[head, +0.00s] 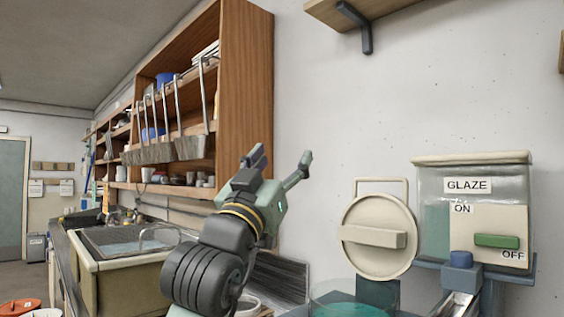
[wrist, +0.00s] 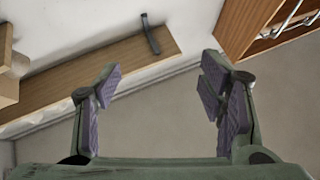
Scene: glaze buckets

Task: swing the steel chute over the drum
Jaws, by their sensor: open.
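The steel chute (head: 459,303) shows at the bottom edge in the head view, below a blue block (head: 461,259) under the glaze tank (head: 471,205). Its lower end is cut off by the frame. A clear round vessel with teal liquid (head: 350,308), which may be the drum, is at the bottom, left of the chute; only its top shows. My gripper (head: 279,162) is raised in front of the wall, up and left of both, pointing upward. In the wrist view my gripper (wrist: 163,88) is open with nothing between its fingers. Neither chute nor drum shows there.
The tank carries a switch panel with a green bar (head: 497,241). A round cream disc with a handle (head: 377,237) is left of it. A wooden shelf (head: 395,12) is overhead. Wooden cabinets (head: 245,90) and a sink (head: 125,245) stand left. The wall between is clear.

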